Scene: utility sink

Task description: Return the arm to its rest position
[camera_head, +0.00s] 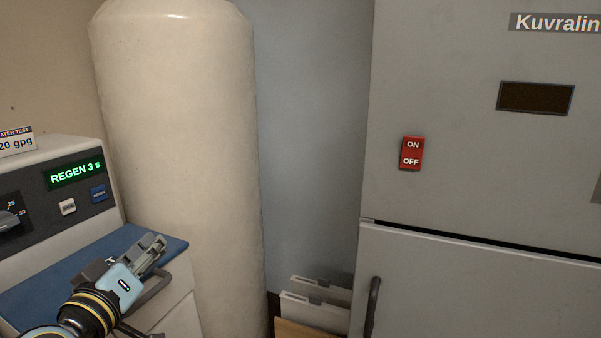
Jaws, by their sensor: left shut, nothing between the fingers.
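My left gripper (157,244) is at the lower left of the head view, with its arm coming in from the bottom left. Its fingers are together and hold nothing. It is in front of the blue lid (60,270) of a white control unit (60,150). Its fingertips point up and right toward the tall cream tank (180,130). Part of the lid is hidden behind the gripper and wrist. My right gripper does not show.
The control unit's display (76,173) reads "REGEN 3 s", above a white button (68,207) and a blue button (98,193). A grey cabinet (470,190) with a red ON/OFF switch (411,153) fills the right. White panels (315,310) stand low between tank and cabinet.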

